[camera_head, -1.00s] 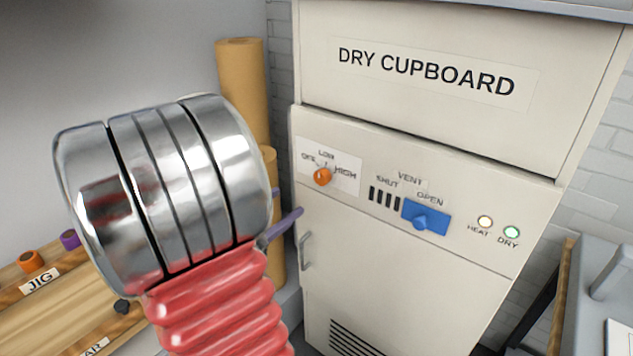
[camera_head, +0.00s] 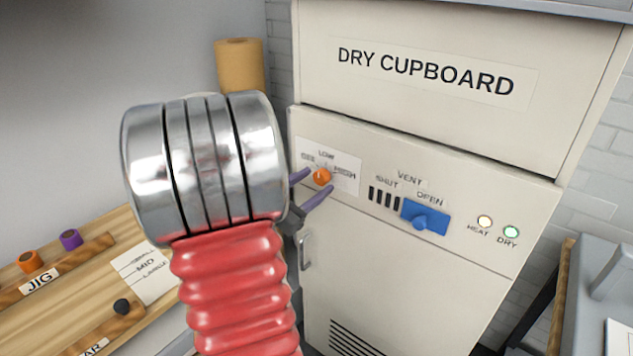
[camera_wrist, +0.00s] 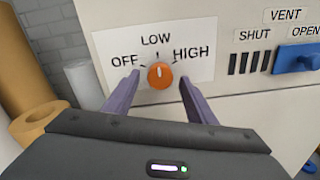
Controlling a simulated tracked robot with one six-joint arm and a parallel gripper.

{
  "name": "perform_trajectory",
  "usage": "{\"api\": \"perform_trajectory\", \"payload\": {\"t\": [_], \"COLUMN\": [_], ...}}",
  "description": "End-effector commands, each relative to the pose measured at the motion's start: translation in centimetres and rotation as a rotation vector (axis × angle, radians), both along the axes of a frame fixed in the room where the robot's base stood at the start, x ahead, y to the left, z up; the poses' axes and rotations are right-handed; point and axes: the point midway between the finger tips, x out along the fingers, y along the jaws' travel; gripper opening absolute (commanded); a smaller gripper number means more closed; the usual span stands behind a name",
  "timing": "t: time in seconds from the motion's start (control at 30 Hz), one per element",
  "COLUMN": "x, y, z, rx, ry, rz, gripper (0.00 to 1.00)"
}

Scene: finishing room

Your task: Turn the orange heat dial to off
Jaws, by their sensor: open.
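The orange heat dial (camera_head: 322,176) is on the white label plate at the upper left of the dry cupboard's panel. In the wrist view the dial (camera_wrist: 160,76) has a white mark that points up, toward LOW. OFF is printed to its left and HIGH to its right. My gripper (camera_head: 314,184) is open, with its purple fingers pointing at the panel. In the wrist view one finger is on each side of the dial, with gaps showing. I cannot tell whether the fingertips reach as deep as the dial.
The blue vent slider (camera_head: 425,217) sits right of the dial, at the OPEN end. The HEAT lamp (camera_head: 485,221) looks pale yellow and the DRY lamp (camera_head: 511,232) greenish. A door handle (camera_head: 306,251) is below the dial. Brown rolls (camera_wrist: 45,125) stand to the left.

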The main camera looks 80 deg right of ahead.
Motion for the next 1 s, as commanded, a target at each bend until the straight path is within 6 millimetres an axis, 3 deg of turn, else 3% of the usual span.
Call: {"api": "perform_trajectory", "payload": {"t": [0.2, 0.5, 1.0], "x": [-0.64, -0.65, -0.7], "y": [-1.29, -1.37, -1.34], "z": [-0.03, -0.02, -0.04], "rx": [0.001, 0.001, 0.002], "ry": [0.0, 0.0, 0.0], "rz": [0.0, 0.0, -0.001], "gripper": [0.51, 0.5, 0.15]}}
